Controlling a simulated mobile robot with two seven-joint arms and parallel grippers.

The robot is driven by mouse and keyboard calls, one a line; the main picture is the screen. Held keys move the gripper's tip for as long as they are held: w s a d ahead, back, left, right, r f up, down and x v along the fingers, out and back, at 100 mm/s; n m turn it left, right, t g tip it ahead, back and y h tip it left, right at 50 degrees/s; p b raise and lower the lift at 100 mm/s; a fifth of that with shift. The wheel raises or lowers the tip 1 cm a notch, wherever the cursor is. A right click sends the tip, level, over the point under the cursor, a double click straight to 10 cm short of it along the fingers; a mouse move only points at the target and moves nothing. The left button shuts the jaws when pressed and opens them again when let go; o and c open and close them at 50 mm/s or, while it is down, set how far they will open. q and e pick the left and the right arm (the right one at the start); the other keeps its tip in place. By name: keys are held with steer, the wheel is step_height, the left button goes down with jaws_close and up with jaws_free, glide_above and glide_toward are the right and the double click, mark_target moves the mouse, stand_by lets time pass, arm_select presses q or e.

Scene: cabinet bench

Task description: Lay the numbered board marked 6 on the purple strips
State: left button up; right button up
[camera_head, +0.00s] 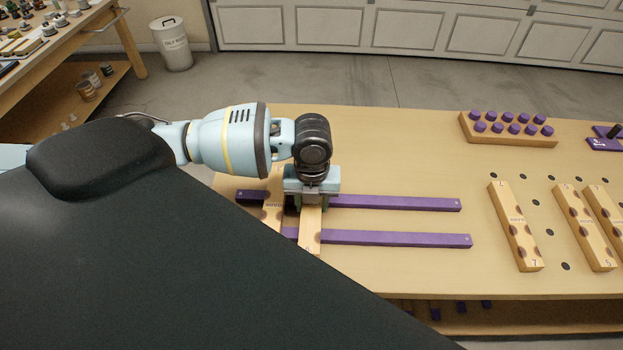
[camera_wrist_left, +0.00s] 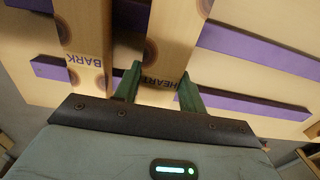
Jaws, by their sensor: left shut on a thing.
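Two long purple strips lie left to right on the bench, a back strip (camera_head: 400,203) and a front strip (camera_head: 400,239). My left gripper (camera_head: 308,203) is over their left part, its green fingers shut on a wooden board (camera_head: 310,232). The held board runs across the strips; whether it touches them or is just above, I cannot tell. Its end mark is too small to read surely. The left wrist view shows the held board (camera_wrist_left: 172,45) between the fingers, with the word HEART. Another board (camera_head: 272,213), marked BARK in the left wrist view (camera_wrist_left: 85,35), lies across the strips just left.
A board marked 7 (camera_head: 516,228), one marked 5 (camera_head: 585,230) and another board (camera_head: 607,212) lie at the right among dark holes. A wooden block with purple pegs (camera_head: 507,130) stands at the back right. The strips' right part is bare.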

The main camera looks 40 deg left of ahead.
arm_select(q)
steer(key=shift+f, duration=0.65)
stand_by(1.0)
arm_select(e)
steer(key=shift+w+r, duration=0.15)
stand_by(1.5)
arm_select(q)
steer(key=o, duration=1.2)
steer(key=shift+c, duration=0.2)
steer(key=shift+r+p, duration=1.4)
steer(key=shift+r, duration=2.55)
arm_select(e)
steer(key=shift+t, duration=0.7)
steer(key=shift+w+r, duration=0.9)
steer(key=shift+r, duration=0.25)
steer(key=shift+w+r, duration=0.85)
steer(key=shift+r, duration=0.25)
